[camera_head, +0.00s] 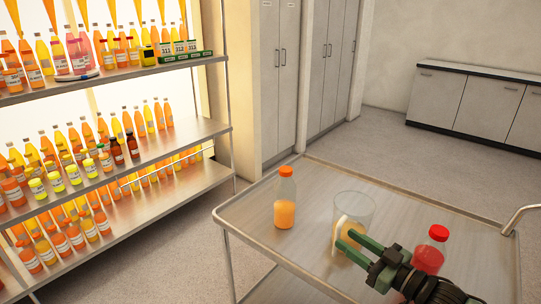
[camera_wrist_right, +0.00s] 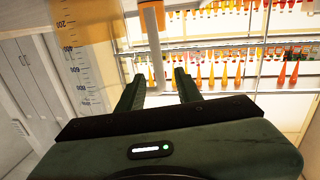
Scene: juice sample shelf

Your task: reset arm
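My right gripper (camera_head: 345,238) reaches in from the lower right in the head view, over the cart top. Its two green fingers are apart, with the tips at the near side of a clear beaker (camera_head: 362,203). In the right wrist view the gripper (camera_wrist_right: 160,73) also shows spread fingers. The graduated beaker (camera_wrist_right: 85,55) is at the left there, with orange content. A narrow pale strip with an orange part above it (camera_wrist_right: 153,20) shows beyond the gap; I cannot tell if it is inside the fingers. My left gripper is not in view.
The metal cart top (camera_head: 320,175) holds a bottle with an orange cap (camera_head: 285,205) on the left and a red-capped bottle (camera_head: 431,250) beside my right arm. A shelf (camera_head: 165,145) full of juice bottles stands at the left. Cabinets (camera_head: 470,98) stand at the back.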

